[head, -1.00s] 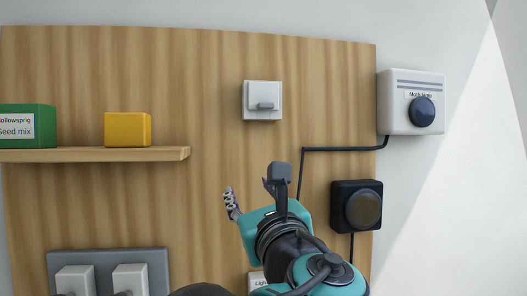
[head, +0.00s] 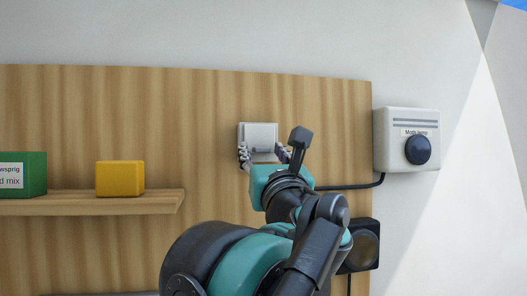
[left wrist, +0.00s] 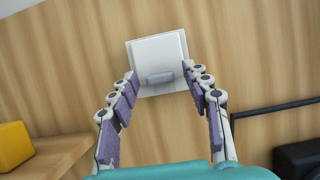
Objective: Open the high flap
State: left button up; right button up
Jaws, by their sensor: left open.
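The high flap (head: 259,134) is a white square plate on the wooden panel, with a small grey handle at its lower part. It also shows in the left wrist view (left wrist: 157,53), upright and slightly tilted in the picture, with its grey handle (left wrist: 160,78) between the fingertip lines. My left gripper (head: 264,154) is open in front of the flap's lower part, fingers on both sides. In the left wrist view its fingers (left wrist: 158,80) are spread and nothing is held between them. Whether the fingertips touch the plate I cannot tell. My right gripper is not in view.
A wooden shelf (head: 80,204) at left bears a green seed box (head: 30,172) and a yellow block (head: 120,178). A black round-faced unit (head: 365,248) sits below, partly behind my arm.

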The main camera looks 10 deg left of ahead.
aim_at(267, 133)
pick_arm(q)
grip_shut()
jog(key=r+g+p, duration=0.1)
jog(key=g+p, duration=0.1)
jog(key=p, duration=0.2)
jog(key=s+r+g+h+p, duration=0.1)
jog(key=p, duration=0.3)
jog(key=s+r+g+p, duration=0.1)
jog(key=g+p, duration=0.1)
jog(key=p, duration=0.3)
jog(key=shift+s+d+r+g+h, duration=0.2)
jog(key=shift+d+g+h, duration=0.1)
jog(key=shift+d+h, duration=0.1)
jog(key=shift+s+g+p, duration=0.1)
jog(key=shift+g+p, duration=0.5)
jog(key=shift+p, duration=0.25)
grip_release()
jog(key=shift+d, duration=0.1)
